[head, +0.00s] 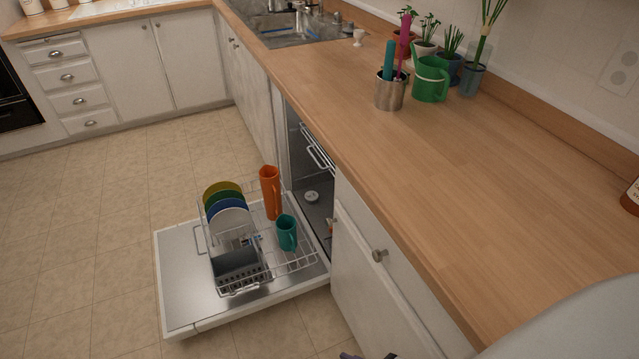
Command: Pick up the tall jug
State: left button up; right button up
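A tall orange jug (270,192) stands upright in the lower rack (262,287) of the open dishwasher, at the rack's back right corner. A teal mug (287,232) stands in front of it, and several plates (228,222) stand on edge to its left. Only a small dark piece, which seems to be part of my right gripper (368,356), shows at the bottom edge, well below and apart from the jug. Its fingers are cut off, so I cannot tell their state. My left gripper is out of view.
The open dishwasher door (180,285) lies low over the tiled floor. A wooden counter (470,170) runs along the right, holding a steel utensil pot (390,94), a green watering can (431,84) and plants. The floor (80,220) on the left is clear.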

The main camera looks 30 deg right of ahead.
aim_at(269, 177)
jog(key=z, duration=0.05)
jog(key=i, duration=1.65)
